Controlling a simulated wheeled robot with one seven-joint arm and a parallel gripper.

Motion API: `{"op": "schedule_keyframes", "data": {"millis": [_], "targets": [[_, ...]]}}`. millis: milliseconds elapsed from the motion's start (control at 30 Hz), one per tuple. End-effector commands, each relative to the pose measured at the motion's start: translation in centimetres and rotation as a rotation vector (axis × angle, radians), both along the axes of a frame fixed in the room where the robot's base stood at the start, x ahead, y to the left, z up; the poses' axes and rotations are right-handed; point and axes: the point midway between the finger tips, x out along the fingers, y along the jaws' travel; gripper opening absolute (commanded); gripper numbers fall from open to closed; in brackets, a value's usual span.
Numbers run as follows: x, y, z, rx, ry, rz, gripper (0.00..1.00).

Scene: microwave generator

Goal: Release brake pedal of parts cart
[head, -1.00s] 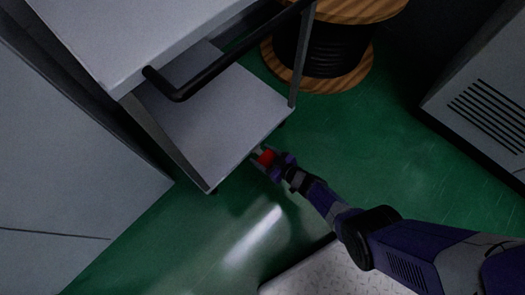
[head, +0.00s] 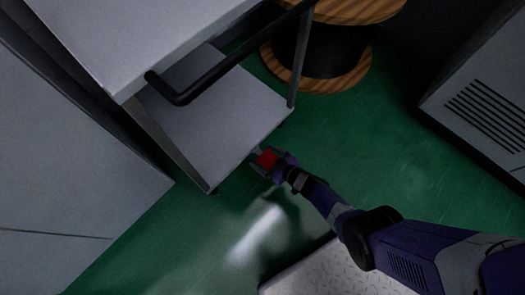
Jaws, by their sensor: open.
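The parts cart is a grey two-level cart with a lower shelf (head: 200,115), an upper shelf (head: 125,40) and a black push handle (head: 215,70). A small red pedal (head: 267,158) shows low at the near edge of the lower shelf. My gripper (head: 265,161) is at the pedal, with its fingers seen around the red part. The fingers are open. From this angle I cannot tell whether they touch the pedal. The pedal's mount is partly hidden by the gripper and shelf edge.
A wooden cable spool (head: 325,70) stands behind the cart. A grey vented cabinet (head: 485,105) is at the right, and a large grey cabinet (head: 70,180) at the left. Green floor (head: 370,150) is clear between the spool and my arm.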

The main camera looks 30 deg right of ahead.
Motion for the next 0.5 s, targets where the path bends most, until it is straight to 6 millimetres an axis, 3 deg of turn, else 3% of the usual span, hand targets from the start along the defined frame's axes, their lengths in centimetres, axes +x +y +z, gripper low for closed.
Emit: {"op": "schedule_keyframes", "data": {"millis": [200,500], "targets": [[-3.0,-1.0,2.0,0.002,0.002,-0.005,0.85],[-5.5,-1.8,2.8,0.001,0.001,-0.003,0.85]]}}
